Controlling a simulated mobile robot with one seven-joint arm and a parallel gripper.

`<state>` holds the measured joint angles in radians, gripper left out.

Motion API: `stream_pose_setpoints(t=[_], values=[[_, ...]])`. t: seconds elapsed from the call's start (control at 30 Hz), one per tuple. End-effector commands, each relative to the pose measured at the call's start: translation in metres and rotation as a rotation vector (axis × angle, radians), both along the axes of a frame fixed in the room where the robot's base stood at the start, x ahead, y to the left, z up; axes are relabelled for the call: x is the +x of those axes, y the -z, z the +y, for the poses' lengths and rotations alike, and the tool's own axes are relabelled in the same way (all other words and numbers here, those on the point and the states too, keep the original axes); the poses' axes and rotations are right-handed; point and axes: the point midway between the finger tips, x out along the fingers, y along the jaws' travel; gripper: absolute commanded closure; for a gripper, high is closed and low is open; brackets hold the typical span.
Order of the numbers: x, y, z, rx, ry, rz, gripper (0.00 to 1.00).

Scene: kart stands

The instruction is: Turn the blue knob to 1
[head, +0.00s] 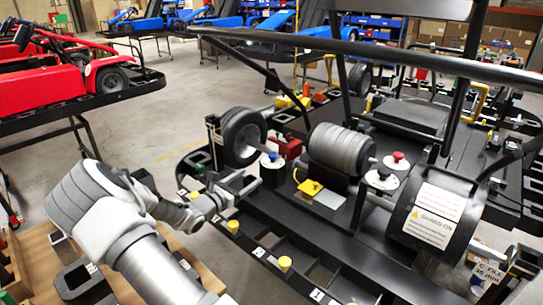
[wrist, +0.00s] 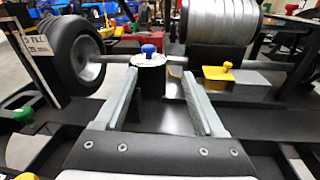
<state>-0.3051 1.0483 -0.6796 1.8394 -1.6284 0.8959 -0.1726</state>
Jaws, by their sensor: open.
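The blue knob (head: 273,156) sits on a round white dial (head: 265,163) on a dark post, between the wheel and the grey cylinder. In the wrist view the blue knob (wrist: 148,50) stands upright just beyond the fingertips, slightly left of their middle. The dial's marks and the knob's setting are too small to read. My gripper (head: 246,184) reaches in from the left, fingers pointing at the post. In the wrist view my gripper (wrist: 160,78) is open and empty, its fingers apart. The knob looks clear of both fingers.
A black wheel (head: 240,137) stands left of the dial and a grey ribbed cylinder (head: 340,149) right of it. A yellow plate with a knob (head: 310,188) is close on the right. A red knob (head: 398,156) stands farther right. Yellow knobs (head: 285,263) line the front rail.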

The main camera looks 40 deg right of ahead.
Motion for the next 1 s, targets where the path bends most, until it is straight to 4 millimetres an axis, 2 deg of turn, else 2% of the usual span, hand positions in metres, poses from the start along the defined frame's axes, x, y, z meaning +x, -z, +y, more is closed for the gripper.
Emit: stream_pose_setpoints(t=[0.2,0.37,0.8,1.0], values=[[0.016,0.01,-0.003,-0.071,-0.068,0.086,0.29],[0.021,0.01,-0.018,-0.074,-0.07,0.089,0.29],[0.044,0.01,-0.11,-0.073,-0.068,0.088,0.29],[0.053,0.011,-0.146,-0.073,-0.068,0.088,0.29]])
